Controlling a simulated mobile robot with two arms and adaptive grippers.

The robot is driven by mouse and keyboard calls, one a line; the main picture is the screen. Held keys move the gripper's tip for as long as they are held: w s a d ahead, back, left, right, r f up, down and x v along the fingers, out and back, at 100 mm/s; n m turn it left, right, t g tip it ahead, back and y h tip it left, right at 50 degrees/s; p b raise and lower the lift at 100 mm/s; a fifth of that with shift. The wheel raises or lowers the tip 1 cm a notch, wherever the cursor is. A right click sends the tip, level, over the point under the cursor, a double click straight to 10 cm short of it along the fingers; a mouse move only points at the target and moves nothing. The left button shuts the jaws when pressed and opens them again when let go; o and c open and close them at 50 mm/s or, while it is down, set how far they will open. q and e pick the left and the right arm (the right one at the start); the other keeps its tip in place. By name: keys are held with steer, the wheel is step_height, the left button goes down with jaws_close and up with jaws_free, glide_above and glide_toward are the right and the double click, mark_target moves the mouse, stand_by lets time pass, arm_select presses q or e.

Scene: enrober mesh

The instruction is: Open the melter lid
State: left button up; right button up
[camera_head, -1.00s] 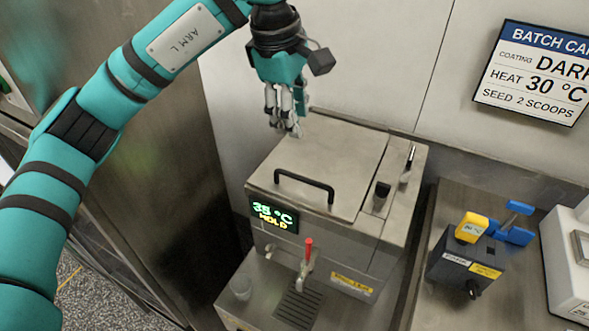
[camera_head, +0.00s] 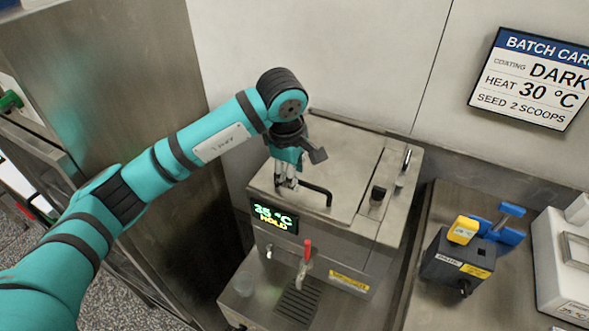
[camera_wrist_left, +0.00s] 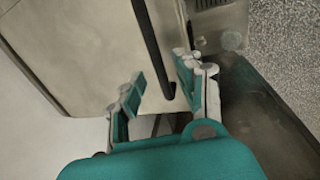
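The melter (camera_head: 330,245) is a steel box with a flat lid (camera_head: 345,160) lying closed on top. A dark bar handle (camera_head: 318,190) runs along the lid's front edge. My left gripper (camera_head: 286,187) points down at the handle's left end and covers that end in the head view. In the left wrist view, the two fingers of the gripper (camera_wrist_left: 161,78) are apart, with the end of the dark handle (camera_wrist_left: 153,48) between them. I cannot tell whether they touch it. My right gripper is not in view.
The melter's front has a green-and-yellow display (camera_head: 273,216) and a red-handled tap (camera_head: 307,252). A dark box with yellow and blue parts (camera_head: 458,258) is on the right. A wall stands close behind the lid.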

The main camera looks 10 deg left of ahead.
arm_select(q)
steer(key=shift+f, duration=0.55)
steer(key=shift+w, duration=0.1)
jaws_close()
